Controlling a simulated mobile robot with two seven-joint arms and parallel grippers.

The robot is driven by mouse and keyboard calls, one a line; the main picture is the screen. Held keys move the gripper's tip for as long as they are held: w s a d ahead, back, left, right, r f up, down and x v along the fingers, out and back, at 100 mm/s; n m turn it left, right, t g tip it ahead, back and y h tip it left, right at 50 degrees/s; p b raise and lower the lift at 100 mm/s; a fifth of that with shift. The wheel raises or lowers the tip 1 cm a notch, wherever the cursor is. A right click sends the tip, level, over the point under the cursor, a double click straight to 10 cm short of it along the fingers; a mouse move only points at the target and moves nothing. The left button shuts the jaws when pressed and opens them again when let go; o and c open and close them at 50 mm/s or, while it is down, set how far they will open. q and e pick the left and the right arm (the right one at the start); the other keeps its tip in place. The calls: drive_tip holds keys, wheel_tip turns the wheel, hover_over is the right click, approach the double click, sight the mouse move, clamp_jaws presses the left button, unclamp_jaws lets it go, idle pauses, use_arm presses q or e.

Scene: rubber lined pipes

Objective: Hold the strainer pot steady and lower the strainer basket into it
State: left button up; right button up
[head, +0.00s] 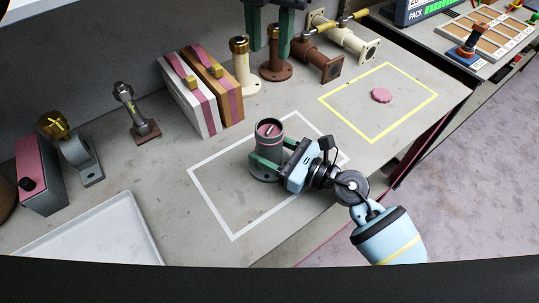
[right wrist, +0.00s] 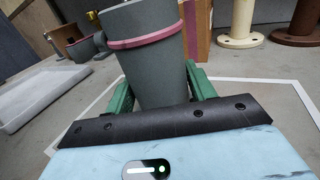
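The strainer pot (head: 268,150) is a dark grey upright cylinder on a flanged foot, standing inside the white outline. In the right wrist view the pot (right wrist: 150,65) has a pink band near its top. My right gripper (head: 268,155) has its green fingers against both sides of the pot. A round pink surface with a small pale bar shows in the pot's mouth; I cannot tell whether this is the strainer basket.
A pink disc (head: 381,95) lies in the yellow outline. Flanged pipes (head: 275,62) and striped blocks (head: 202,97) stand along the back. A white tray (head: 143,222) is at the front left, with metal fittings (head: 82,160) behind it.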

drive_tip(key=o, duration=0.3)
drive_tip(key=shift+o, duration=0.2)
drive_tip(key=v, duration=1.2)
drive_tip(key=shift+s, duration=0.1)
